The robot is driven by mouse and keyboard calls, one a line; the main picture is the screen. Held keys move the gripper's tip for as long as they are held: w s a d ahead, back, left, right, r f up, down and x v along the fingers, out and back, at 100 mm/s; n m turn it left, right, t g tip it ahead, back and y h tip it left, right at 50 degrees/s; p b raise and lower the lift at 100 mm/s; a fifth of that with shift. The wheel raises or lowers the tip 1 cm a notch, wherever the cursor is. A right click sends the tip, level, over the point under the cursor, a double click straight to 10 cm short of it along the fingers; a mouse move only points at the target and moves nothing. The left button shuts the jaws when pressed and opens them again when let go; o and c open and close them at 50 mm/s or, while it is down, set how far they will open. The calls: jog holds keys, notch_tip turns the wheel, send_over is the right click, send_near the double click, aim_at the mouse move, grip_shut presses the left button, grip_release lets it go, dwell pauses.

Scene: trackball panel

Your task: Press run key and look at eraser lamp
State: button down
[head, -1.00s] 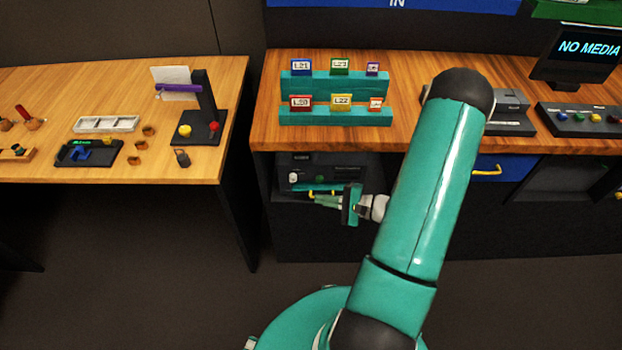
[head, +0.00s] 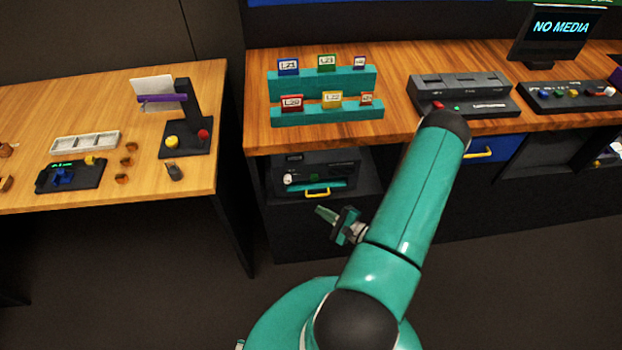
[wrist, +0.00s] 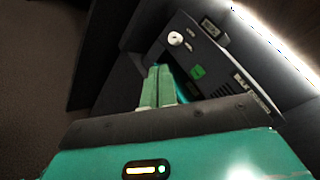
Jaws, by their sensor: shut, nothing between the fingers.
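A black box (head: 345,168) sits on the shelf under the middle bench. Its front carries a white round knob (wrist: 175,38), a green square key (wrist: 198,71), a small display (wrist: 213,30) and small lettering too blurred to read surely. In the head view the green key (head: 314,178) is a small patch above a yellow handle (head: 317,192). I cannot tell which part is the eraser lamp or whether one is lit. My gripper (head: 320,211) is shut and empty, below and in front of the box. In the wrist view its fingertips (wrist: 160,68) overlap the lower face, apart from the green key.
The shelf's side walls and the bench top above enclose the box. A card rack (head: 325,110), a black console (head: 462,95) with a red button and a "NO MEDIA" screen (head: 562,30) stand on top. Open floor lies in front.

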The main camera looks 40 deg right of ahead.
aim_at(314, 178)
jog(key=w+d, duration=0.5)
jog(key=w, duration=0.2)
jog(key=shift+w, duration=0.2)
dwell(0.4)
dwell(1.9)
jog(key=shift+w+d, duration=0.2)
jog(key=shift+w, duration=0.15)
jog(key=shift+w+d, duration=0.3)
jog(key=shift+w, duration=0.15)
dwell(0.9)
jog(key=shift+s+a, duration=0.1)
jog(key=shift+s, duration=0.05)
jog(key=shift+s+a, duration=0.45)
jog(key=shift+s, duration=0.2)
jog(key=shift+s, duration=0.1)
